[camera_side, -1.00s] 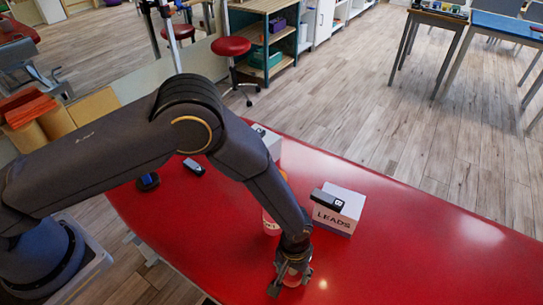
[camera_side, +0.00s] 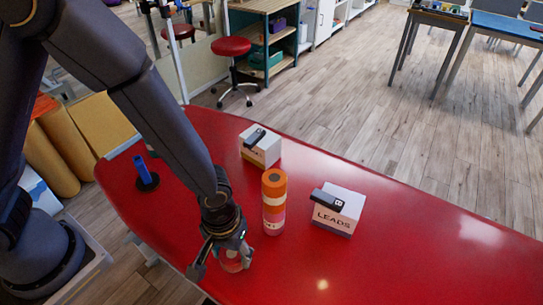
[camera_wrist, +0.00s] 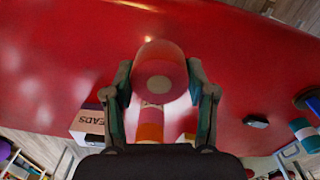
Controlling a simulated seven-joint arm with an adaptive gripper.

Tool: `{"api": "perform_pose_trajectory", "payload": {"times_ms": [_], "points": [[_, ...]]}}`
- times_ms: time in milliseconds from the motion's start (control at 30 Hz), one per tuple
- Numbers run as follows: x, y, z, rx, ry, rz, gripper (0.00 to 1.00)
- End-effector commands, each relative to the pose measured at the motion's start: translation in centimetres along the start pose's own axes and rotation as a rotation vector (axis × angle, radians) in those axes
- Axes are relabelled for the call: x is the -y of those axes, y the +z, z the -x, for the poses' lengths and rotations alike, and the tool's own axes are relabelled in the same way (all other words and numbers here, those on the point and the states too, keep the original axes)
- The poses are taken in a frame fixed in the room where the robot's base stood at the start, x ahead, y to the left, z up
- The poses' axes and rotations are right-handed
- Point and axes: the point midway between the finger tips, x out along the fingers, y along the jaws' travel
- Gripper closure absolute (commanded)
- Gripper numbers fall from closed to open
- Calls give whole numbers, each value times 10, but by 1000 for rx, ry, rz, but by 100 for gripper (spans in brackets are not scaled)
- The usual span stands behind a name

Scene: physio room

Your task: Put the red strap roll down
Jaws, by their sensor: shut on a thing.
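The red strap roll (camera_wrist: 160,60) is a red-pink cylinder with a paler round end facing the wrist camera. My gripper (camera_wrist: 160,88) is shut on it, one finger on each side. In the side view my gripper (camera_side: 222,258) is low over the red table (camera_side: 400,240), left of the banded stack, and the roll (camera_side: 231,264) shows partly below the fingers. I cannot tell whether the roll touches the table. The upright stack (camera_side: 273,203) has orange, white and pink bands. It stands apart from the held roll.
A white LEADS box (camera_side: 335,216) with a black device (camera_side: 327,199) on top stands right of the stack. Another white box (camera_side: 261,150) with a black device is behind. A blue upright item (camera_side: 141,168) on a dark base stands at left. The table's right part is clear.

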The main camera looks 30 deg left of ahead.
Motion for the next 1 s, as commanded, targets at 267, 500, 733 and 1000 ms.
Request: {"api": "perform_pose_trajectory", "payload": {"times_ms": [267, 500, 733, 1000], "points": [[65, -125, 40, -12, 4, 238, 78], [144, -186, 80, -8, 2, 152, 78], [168, -193, 99, 2, 0, -83, 78], [168, -185, 100, 6, 1, -245, 78]]}}
